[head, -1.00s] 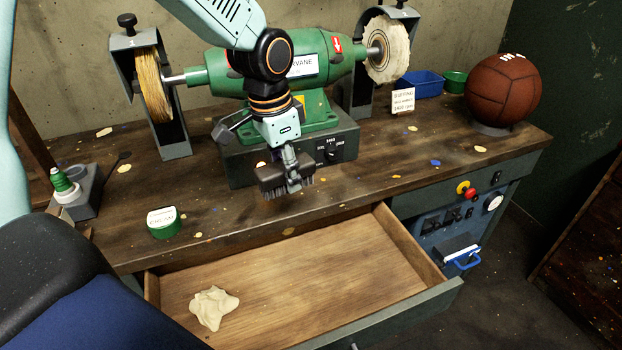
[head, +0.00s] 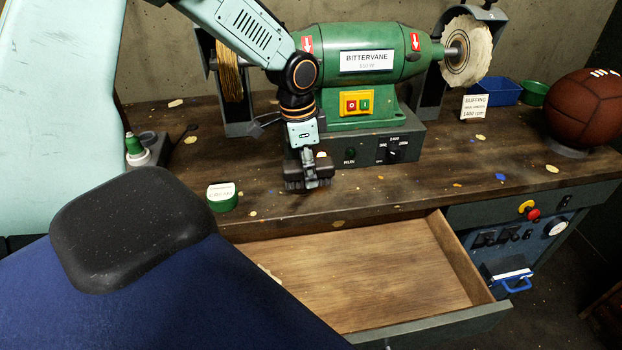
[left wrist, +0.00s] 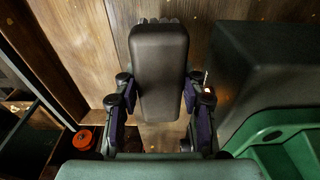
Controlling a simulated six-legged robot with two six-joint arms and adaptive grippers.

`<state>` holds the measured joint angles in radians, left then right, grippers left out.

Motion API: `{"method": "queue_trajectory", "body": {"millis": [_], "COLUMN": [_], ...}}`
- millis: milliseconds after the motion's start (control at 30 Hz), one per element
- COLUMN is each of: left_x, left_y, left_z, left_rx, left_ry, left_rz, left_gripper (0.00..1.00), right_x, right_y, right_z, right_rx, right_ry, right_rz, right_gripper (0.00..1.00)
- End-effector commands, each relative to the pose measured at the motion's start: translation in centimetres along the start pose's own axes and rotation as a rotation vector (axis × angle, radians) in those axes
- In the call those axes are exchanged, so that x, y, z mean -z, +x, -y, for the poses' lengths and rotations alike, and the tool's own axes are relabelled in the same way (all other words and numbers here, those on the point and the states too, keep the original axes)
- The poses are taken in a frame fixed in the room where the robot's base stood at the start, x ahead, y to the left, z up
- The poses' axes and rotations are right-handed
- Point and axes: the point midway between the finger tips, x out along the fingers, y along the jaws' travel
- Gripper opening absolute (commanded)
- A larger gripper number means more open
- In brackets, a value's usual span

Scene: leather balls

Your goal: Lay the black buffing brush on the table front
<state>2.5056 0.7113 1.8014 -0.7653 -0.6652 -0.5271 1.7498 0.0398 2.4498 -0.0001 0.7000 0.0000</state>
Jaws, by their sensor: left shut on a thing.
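The black buffing brush (head: 296,171) is in my left gripper (head: 314,170), low over the front part of the wooden table (head: 390,205), in front of the green buffing machine. Its bristles point down; I cannot tell whether they touch the tabletop. In the left wrist view the dark back of the brush (left wrist: 158,70) sits between the two fingers (left wrist: 160,95), which are shut on it. The gripper hides part of the brush in the head view. My right gripper is not in view.
The buffing machine (head: 365,60) stands behind the brush. A green tin (head: 222,198) is to its left. An open drawer (head: 390,280) juts out below the table edge. A brown ball (head: 585,112) and a blue bin (head: 497,91) are at the right. Table right of the brush is mostly clear.

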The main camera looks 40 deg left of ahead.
Motion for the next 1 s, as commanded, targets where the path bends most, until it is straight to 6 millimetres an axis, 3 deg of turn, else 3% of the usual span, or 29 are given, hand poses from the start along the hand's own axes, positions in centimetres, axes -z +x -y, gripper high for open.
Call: {"method": "queue_trajectory", "body": {"millis": [233, 700, 733, 1000], "left_x": [-0.4, -0.5, -0.5, -0.4], "left_y": [3.3, 3.8, 3.8, 3.8], "left_z": [0.0, 0.0, 0.0, 0.0], "left_rx": [0.0, 0.0, 0.0, 0.0], "left_ry": [0.001, 0.001, 0.001, 0.0], "left_rz": [0.001, 0.001, 0.0, 0.0], "left_gripper": [0.06, 0.06, 0.43, 0.64], "right_x": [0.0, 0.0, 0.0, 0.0], "right_y": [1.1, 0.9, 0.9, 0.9], "right_z": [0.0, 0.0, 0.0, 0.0], "right_rx": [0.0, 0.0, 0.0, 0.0], "right_ry": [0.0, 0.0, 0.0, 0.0], "right_rz": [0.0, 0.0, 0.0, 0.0], "right_gripper": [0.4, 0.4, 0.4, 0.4]}}
